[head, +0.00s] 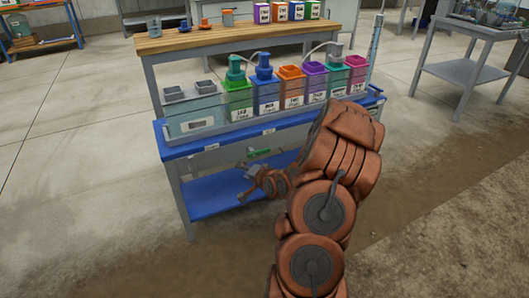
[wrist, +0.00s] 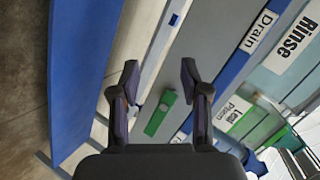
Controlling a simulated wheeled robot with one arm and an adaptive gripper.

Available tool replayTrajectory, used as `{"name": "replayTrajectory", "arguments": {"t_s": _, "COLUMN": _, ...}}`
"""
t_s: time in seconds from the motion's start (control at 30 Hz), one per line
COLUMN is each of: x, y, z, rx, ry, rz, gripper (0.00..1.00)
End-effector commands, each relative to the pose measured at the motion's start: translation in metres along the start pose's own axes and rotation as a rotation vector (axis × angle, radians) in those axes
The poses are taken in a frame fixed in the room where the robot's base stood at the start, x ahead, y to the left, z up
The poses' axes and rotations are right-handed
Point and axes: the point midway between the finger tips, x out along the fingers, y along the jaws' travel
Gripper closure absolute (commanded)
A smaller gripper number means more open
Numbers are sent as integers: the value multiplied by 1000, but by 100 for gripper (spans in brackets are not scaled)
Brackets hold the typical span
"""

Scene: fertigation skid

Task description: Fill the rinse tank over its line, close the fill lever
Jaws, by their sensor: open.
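The rinse tank (head: 190,112) is a clear, pale box at the left end of the blue bench, with two grey pieces on top. Its "Rinse" label (wrist: 296,40) shows at the right of the wrist view; its fill line and water level cannot be made out. A green bar (head: 260,152) sits on the bench front below the blue edge; it also shows in the wrist view (wrist: 160,113), beyond the fingertips. I cannot tell whether it is the fill lever.
Several coloured tanks (head: 293,90) stand right of the rinse tank. A "Drain" label (wrist: 258,32) is on the blue edge. A blue lower shelf (head: 215,192) lies under the bench. A grey table (head: 470,72) stands right; the floor at left is clear.

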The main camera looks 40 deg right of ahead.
Motion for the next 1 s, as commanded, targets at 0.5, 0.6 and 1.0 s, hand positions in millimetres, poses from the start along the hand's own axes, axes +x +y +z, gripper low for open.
{"name": "replayTrajectory", "arguments": {"t_s": 0.5, "x": -38, "y": 40, "z": -91, "rx": 407, "ry": 272, "rz": -383, "gripper": 54}}
{"name": "replayTrajectory", "arguments": {"t_s": 0.6, "x": -37, "y": 40, "z": -94, "rx": 415, "ry": 278, "rz": -396, "gripper": 54}}
{"name": "replayTrajectory", "arguments": {"t_s": 1.0, "x": 0, "y": 28, "z": -106, "rx": 411, "ry": 277, "rz": -395, "gripper": 54}}
